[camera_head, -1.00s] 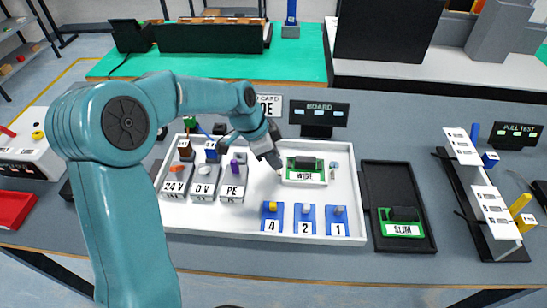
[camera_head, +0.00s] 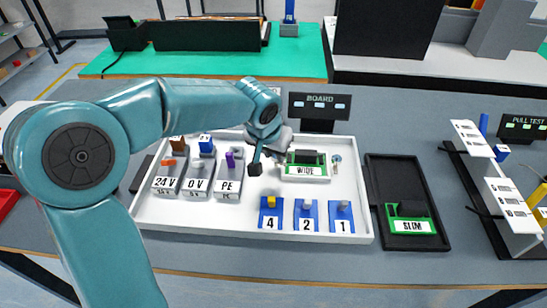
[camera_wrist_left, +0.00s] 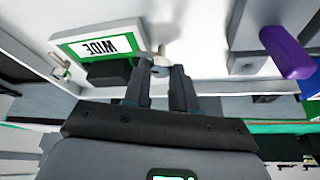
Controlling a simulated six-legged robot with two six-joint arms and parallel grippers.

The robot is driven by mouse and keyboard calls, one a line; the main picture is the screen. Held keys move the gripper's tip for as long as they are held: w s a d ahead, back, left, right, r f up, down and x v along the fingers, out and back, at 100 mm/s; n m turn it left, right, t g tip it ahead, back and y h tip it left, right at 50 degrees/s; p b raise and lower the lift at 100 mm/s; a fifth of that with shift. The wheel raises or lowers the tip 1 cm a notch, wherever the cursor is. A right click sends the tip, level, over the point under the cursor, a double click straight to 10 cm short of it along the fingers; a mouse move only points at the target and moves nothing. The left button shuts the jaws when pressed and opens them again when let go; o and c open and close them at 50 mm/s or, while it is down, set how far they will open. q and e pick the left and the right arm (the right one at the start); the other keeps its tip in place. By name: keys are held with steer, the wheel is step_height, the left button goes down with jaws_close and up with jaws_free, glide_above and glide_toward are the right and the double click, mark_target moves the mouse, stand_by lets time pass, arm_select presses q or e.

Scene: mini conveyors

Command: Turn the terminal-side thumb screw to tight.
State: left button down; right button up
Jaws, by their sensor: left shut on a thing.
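The green-edged WIDE board (camera_head: 306,167) sits in the white tray (camera_head: 160,222), with the small far-side thumb screw (camera_head: 337,160) at its right. It also shows upside down in the left wrist view (camera_wrist_left: 97,46). My left gripper (camera_head: 268,160) is low over the tray at the board's left end, on the side of the terminals. In the left wrist view its two dark fingers (camera_wrist_left: 162,72) are shut on the grey terminal-side thumb screw (camera_wrist_left: 158,74). In the head view this screw is hidden by the gripper. The screw's angle cannot be told. My right gripper is not in view.
Terminal blocks marked 24 V (camera_head: 166,186), 0 V (camera_head: 197,187) and PE (camera_head: 228,188) stand left of the gripper. Blue blocks marked 4 (camera_head: 270,223), 2 (camera_head: 307,224) and 1 (camera_head: 341,224) stand in front. A black tray (camera_head: 390,170) with a SLIM board (camera_head: 411,226) lies right.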

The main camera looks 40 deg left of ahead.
arm_select(q)
steer(key=shift+d+f+n+y+b, duration=0.15)
steer(key=shift+n+y+b, duration=0.35)
steer(key=shift+n+b, duration=0.55)
steer(key=shift+n+g+y+b, duration=0.3)
steer(key=shift+n+b, duration=0.1)
steer(key=shift+n, duration=0.65)
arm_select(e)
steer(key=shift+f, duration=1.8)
arm_select(q)
steer(key=shift+r, duration=0.2)
steer(key=c, duration=0.9)
jaws_free()
steer(key=p+v, duration=0.3)
steer(key=v, duration=1.3)
steer(key=shift+r, duration=0.2)
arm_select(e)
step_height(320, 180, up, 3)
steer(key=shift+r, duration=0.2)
